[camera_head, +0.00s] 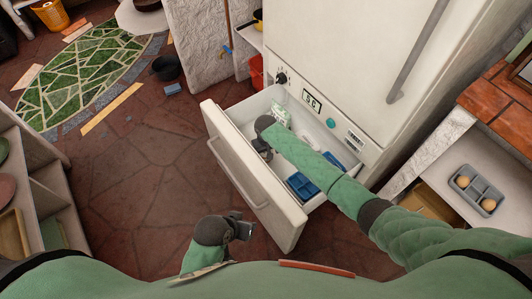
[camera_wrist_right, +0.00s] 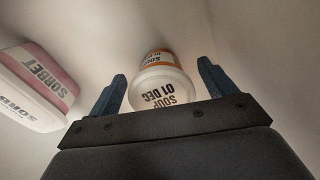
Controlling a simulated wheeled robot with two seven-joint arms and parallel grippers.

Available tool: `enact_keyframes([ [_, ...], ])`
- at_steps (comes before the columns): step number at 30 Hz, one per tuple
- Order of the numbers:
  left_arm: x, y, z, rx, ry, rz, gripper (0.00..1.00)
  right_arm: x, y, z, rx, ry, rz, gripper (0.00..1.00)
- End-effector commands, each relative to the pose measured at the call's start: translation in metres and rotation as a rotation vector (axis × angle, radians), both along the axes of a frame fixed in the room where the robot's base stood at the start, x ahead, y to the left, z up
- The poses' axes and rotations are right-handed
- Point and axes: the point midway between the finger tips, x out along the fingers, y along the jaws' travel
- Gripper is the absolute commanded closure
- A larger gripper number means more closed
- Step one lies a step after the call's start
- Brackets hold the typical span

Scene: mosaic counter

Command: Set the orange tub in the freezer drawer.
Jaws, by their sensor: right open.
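The freezer drawer (camera_head: 243,172) is pulled out below the white fridge door. My right arm reaches into it, and my right gripper (camera_head: 265,153) is down inside near its front left part. In the right wrist view the right gripper (camera_wrist_right: 162,82) is open. A tub with an orange band and a white lid reading "SOUP 01 DEC" (camera_wrist_right: 158,84) shows between and beyond its fingers; contact cannot be told. The tub is hidden in the head view. My left gripper (camera_head: 243,229) is outside the drawer, low in front; its finger gap is unclear.
A pink and white sorbet tub (camera_wrist_right: 40,82) lies left of the fingers in the wrist view. The drawer also holds a blue tray (camera_head: 303,186) and a white-green packet (camera_head: 280,114). The drawer front (camera_head: 240,178) stands between my two grippers.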

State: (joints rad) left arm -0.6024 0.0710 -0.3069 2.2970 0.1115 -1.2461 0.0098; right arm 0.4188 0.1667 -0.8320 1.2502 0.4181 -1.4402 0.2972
Motion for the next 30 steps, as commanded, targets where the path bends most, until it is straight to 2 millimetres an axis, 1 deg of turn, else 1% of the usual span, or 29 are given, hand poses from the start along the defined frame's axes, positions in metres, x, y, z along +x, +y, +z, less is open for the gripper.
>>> enact_keyframes([
  [5,0.0,0.0,0.0,0.0,-0.001,0.0,0.65,0.0,0.0,0.004,0.0,0.0,0.0,0.16],
  [8,0.0,0.0,0.001,0.0,-0.001,0.0,0.65,0.001,0.0,0.014,0.002,-0.001,0.0,0.16],
  [11,0.0,0.0,0.001,0.001,0.002,0.0,0.65,0.001,0.0,0.03,0.002,-0.001,0.0,0.16],
  [18,-0.001,0.001,0.004,0.002,0.006,-0.001,0.65,0.001,0.0,0.077,0.002,-0.001,0.0,0.16],
  [21,-0.001,0.0,0.004,0.001,0.005,-0.002,0.65,0.001,0.0,0.093,0.002,-0.001,0.0,0.16],
  [25,-0.001,0.0,0.004,0.0,0.003,-0.001,0.65,0.0,0.001,0.11,0.001,-0.001,0.001,0.16],
  [30,-0.001,0.0,0.004,0.0,0.002,-0.001,0.65,0.0,0.0,0.121,0.0,0.0,0.0,0.16],
])
